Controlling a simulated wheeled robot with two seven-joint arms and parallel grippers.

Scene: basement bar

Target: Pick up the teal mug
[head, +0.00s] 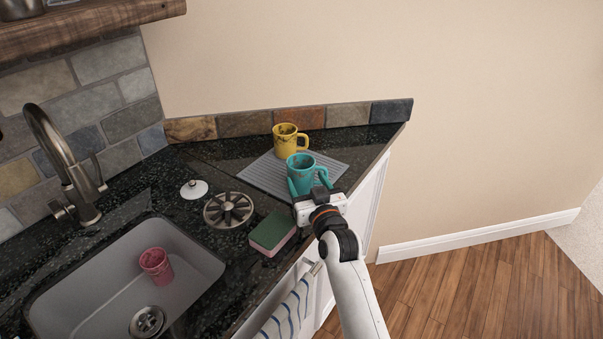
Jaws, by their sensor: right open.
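The teal mug (301,168) stands upright on a grey ribbed drying mat (260,178) near the counter's front right corner. Its handle points right. My right gripper (309,188) is open right at the near side of the mug, its body overlapping the mug's lower part in the head view. I cannot tell whether the fingers touch the mug. My left gripper is not in view.
A yellow mug (286,143) stands just behind the teal mug. A pink cup (156,266) is in the sink (200,262) below the faucet (62,160).

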